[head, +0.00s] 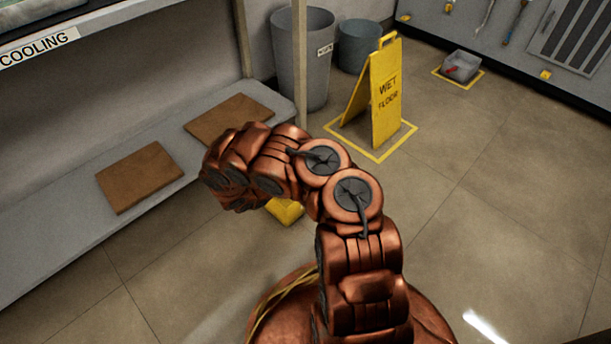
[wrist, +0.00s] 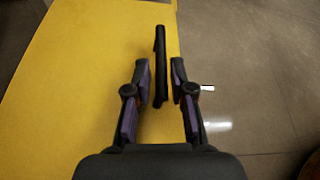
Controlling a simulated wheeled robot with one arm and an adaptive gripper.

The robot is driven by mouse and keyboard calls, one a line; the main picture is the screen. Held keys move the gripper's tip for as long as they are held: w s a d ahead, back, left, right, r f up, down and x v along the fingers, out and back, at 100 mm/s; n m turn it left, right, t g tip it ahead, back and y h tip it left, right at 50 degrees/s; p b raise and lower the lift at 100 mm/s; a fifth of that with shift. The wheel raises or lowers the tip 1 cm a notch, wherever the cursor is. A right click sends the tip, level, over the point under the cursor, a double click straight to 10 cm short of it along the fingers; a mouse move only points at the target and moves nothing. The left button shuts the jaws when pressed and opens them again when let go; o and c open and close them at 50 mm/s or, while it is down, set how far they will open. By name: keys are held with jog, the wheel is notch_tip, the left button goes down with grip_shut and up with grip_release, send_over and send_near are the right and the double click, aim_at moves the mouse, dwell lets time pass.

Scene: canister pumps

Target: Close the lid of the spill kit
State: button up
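A yellow surface (wrist: 60,80), which looks like part of the spill kit, fills the left of the wrist view. A dark bar (wrist: 160,55), perhaps its handle, stands along its right edge. My gripper (wrist: 161,78) is open, with one finger on each side of the bar. Narrow gaps show, and I cannot tell whether either finger touches it. In the head view a small yellow part (head: 287,211) shows below my arm; the rest of the kit and my gripper are hidden there. How far the lid is open cannot be seen.
A grey shelf (head: 60,232) with brown boards (head: 140,177) runs along the left. A wet floor sign (head: 386,95) stands behind my arm, near a grey bin (head: 303,60) and a bucket (head: 360,45). Floor on the right is clear.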

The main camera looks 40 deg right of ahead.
jog(key=v, duration=1.1)
jog(key=shift+f, duration=0.1)
jog(key=s+d+r+m+g+p, duration=0.1)
jog(key=d+r+m+p, duration=0.15)
jog(key=r, duration=0.65)
jog(key=s+d+r+m+g+p, duration=0.15)
jog(key=r+p, duration=0.25)
jog(key=r, duration=0.4)
jog(key=s+d+r+m+g+p, duration=0.1)
jog(key=s+d+r+m+p, duration=0.2)
jog(key=r, duration=0.6)
jog(key=s+r+m+g+y+p, duration=0.1)
jog(key=s+r+m+p, duration=0.3)
jog(key=r, duration=0.6)
jog(key=s+r+m+g+y+p, duration=0.2)
jog(key=s+r+m+p, duration=0.1)
jog(key=r+p, duration=0.5)
jog(key=s+a+r+m+t+y+p, duration=0.1)
jog(key=s+a+r+m+y+p, duration=0.1)
jog(key=s+a+r+p, duration=0.5)
jog(key=s+a+r+m+t+y+p, duration=0.1)
jog(key=s+a+r+m+y+p, duration=0.2)
jog(key=r, duration=1.2)
jog(key=s+a+r+m+t+y+p, duration=0.1)
jog(key=s+a+r+y+p, duration=0.4)
jog(key=s+a+r+p, duration=0.6)
jog(key=shift+s+a+r+m+y+p, duration=0.45)
jog(key=shift+s+m+p, duration=0.4)
jog(key=shift+p, duration=0.9)
jog(key=shift+d, duration=0.1)
